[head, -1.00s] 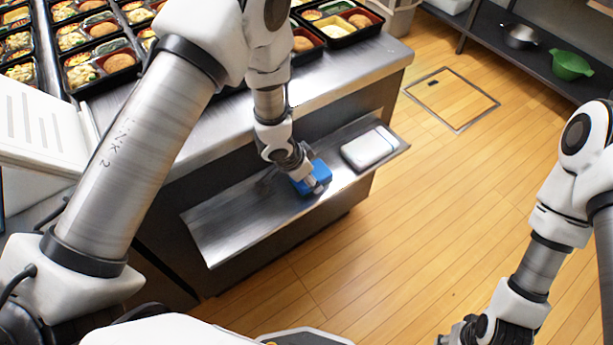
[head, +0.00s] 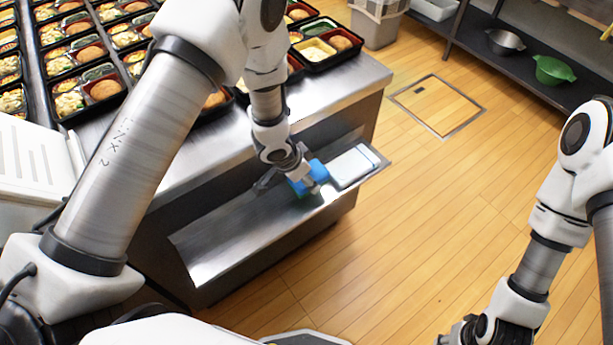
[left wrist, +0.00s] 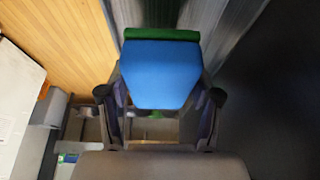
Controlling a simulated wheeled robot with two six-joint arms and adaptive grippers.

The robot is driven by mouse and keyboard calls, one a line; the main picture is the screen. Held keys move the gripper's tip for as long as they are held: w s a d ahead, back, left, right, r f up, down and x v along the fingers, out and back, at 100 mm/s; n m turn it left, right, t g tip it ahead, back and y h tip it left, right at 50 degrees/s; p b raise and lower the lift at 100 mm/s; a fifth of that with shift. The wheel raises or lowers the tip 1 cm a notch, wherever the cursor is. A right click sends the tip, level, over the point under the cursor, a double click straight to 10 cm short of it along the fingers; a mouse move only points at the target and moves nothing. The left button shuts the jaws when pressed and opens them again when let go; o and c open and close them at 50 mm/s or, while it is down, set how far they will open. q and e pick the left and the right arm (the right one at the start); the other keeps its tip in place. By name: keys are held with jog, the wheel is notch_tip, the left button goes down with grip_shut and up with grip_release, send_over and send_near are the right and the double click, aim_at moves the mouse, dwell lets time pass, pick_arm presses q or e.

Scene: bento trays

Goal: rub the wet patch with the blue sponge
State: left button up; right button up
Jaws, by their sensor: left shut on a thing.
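The blue sponge (head: 311,177) is in my left gripper (head: 301,184), over the low steel shelf (head: 230,243) on the counter's side. In the left wrist view the sponge (left wrist: 160,72) fills the middle, with a green layer at its far edge, and the fingers (left wrist: 160,112) are closed on its two sides. The sponge is at or just above the shelf; contact is unclear. I cannot make out a wet patch; the arm and sponge cover part of the shelf. My right gripper (head: 462,331) is at the bottom right, partly cut off, and its jaws are unclear.
A white box-like item (head: 353,166) lies on the shelf close right of the sponge. The steel counter (head: 345,82) above holds several bento trays (head: 328,57). A rack (head: 470,42) with a metal bowl (head: 505,42) and a green colander (head: 553,70) stands at the back right. The wooden floor is clear.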

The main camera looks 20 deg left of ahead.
pick_arm(q)
notch_tip(320, 180, up, 2)
jog(key=shift+p, duration=0.7)
jog(key=shift+r+p, duration=0.6)
jog(key=shift+r, duration=0.1)
jog(key=shift+f, duration=0.1)
